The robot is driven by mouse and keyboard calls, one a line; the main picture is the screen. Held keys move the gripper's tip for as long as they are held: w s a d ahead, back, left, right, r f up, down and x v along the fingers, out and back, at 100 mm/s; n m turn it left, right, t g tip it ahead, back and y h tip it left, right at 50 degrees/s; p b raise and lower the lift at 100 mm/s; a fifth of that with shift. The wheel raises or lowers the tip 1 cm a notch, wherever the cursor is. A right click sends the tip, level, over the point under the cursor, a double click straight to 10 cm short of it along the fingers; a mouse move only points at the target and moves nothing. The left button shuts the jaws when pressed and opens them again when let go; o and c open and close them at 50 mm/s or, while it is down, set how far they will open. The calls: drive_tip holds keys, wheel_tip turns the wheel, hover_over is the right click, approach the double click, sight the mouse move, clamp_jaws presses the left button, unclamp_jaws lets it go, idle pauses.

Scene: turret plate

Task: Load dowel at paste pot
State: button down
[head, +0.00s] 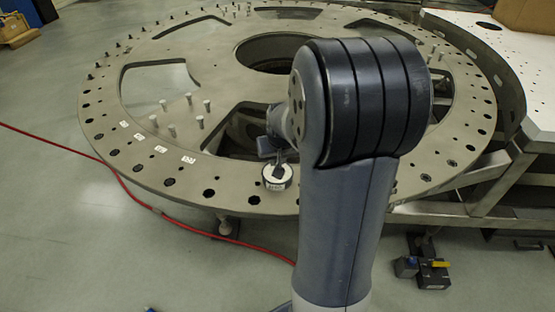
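A round pot (277,178) with a pale top, dark side and small label sits on the near rim of the turret plate (230,185). My gripper (279,161) points down right over the pot, its tip at or just above the pot's top. The fingers are small and dark here, partly behind my arm. I cannot tell whether they are open or shut, or whether a dowel is between them. Several pale dowels, one of them a front dowel (172,131), stand upright in a group on the plate left of my gripper.
The plate has large cut-outs, a round centre opening (275,52) and many rim holes. Small white labels (140,138) lie along the left rim. A red cable (190,226) runs across the floor. A white perforated table (500,50) adjoins at right. Small dark devices (430,273) lie below.

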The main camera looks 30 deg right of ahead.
drive_tip(key=shift+r+p, duration=1.75)
drive_tip(key=shift+r, duration=0.9)
